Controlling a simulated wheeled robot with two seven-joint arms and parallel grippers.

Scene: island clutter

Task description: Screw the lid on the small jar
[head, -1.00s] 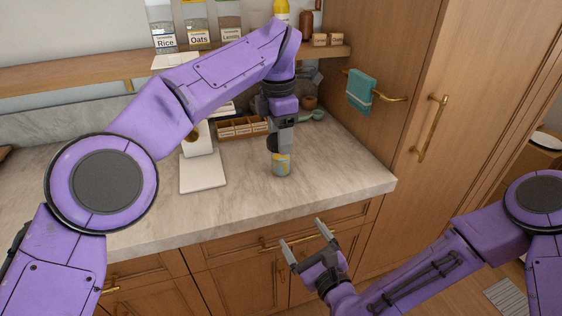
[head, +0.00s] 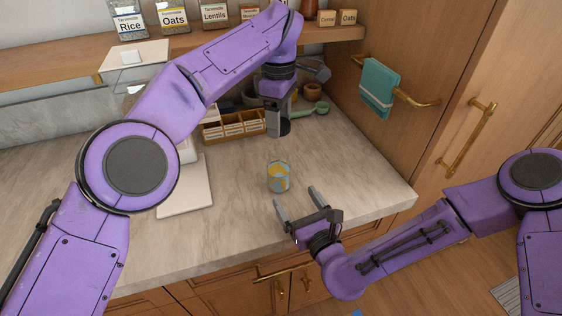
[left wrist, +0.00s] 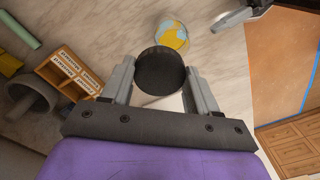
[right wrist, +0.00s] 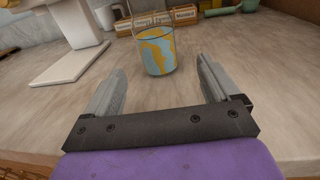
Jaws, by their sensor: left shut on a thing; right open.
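The small jar (head: 279,177) is clear glass with a blue and yellow pattern. It stands upright and uncovered on the counter near its front edge. My left gripper (head: 278,118) is shut on the dark round lid (left wrist: 160,71) and holds it up behind the jar, apart from it. My right gripper (head: 296,198) is open and empty, just in front of the jar at the counter edge. In the right wrist view the jar (right wrist: 155,50) stands beyond the open fingers, roughly centred between them.
A wooden compartment box (head: 236,126) and a green scoop (head: 314,109) lie behind on the counter. A white stand's flat base (head: 185,189) is left of the jar. A tall cabinet with a towel rail (head: 400,96) bounds the right. The counter around the jar is clear.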

